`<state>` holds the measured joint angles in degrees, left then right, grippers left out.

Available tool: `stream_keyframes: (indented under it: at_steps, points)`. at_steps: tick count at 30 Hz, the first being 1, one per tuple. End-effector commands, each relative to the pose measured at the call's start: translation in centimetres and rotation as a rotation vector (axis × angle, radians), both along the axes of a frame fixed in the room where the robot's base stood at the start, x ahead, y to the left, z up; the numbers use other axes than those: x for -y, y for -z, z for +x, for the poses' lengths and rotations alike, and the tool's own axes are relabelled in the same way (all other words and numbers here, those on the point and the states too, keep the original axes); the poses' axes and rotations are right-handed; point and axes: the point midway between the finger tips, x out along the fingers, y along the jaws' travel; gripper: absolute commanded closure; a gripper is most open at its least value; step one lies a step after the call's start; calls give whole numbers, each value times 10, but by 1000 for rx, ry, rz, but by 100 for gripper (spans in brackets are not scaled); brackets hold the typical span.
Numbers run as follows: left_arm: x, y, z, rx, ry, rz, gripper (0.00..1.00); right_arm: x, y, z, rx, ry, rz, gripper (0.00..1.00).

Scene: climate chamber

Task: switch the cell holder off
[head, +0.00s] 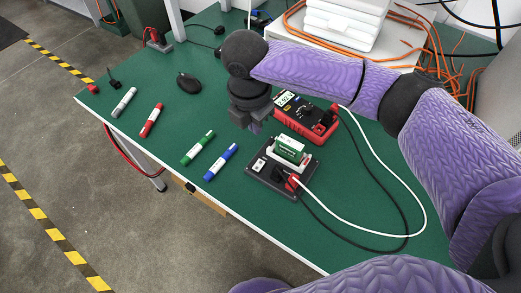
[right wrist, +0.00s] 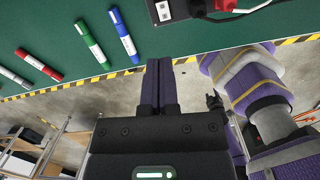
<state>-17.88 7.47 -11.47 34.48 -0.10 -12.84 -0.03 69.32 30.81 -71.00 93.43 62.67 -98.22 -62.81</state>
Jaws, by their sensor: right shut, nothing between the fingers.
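The cell holder (head: 256,185) is a dark board on the green table, with a green cell (head: 290,148) in a white cradle. A small pale switch plate (head: 259,164) sits at its left end, and red and black plugs (head: 291,182) are at its front. The switch plate also shows at the top of the right wrist view (right wrist: 163,11); its position is too small to tell. My right gripper (head: 254,127) is above the table, behind and left of the holder, apart from it. Its fingers (right wrist: 160,82) are shut and empty. My left gripper is not in view.
A red multimeter (head: 318,126) stands behind the holder. Blue (head: 221,161), green (head: 198,147), red (head: 151,120) and grey (head: 124,102) markers lie to the left, with a black mouse (head: 189,82). White and black cables loop to the right of the holder.

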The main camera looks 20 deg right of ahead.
Motion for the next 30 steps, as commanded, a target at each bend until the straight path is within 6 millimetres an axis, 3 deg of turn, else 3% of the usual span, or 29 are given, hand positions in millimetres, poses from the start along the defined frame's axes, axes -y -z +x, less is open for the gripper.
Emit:
stream_keyframes:
  at_steps: [4,14,30]
  points:
    - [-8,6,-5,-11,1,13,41,-1,1,-7,-12,-146,-23,100]
    - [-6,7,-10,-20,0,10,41,0,7,-6,-12,-144,-22,100]
    - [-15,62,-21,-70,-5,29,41,10,120,2,-15,-142,-22,100]
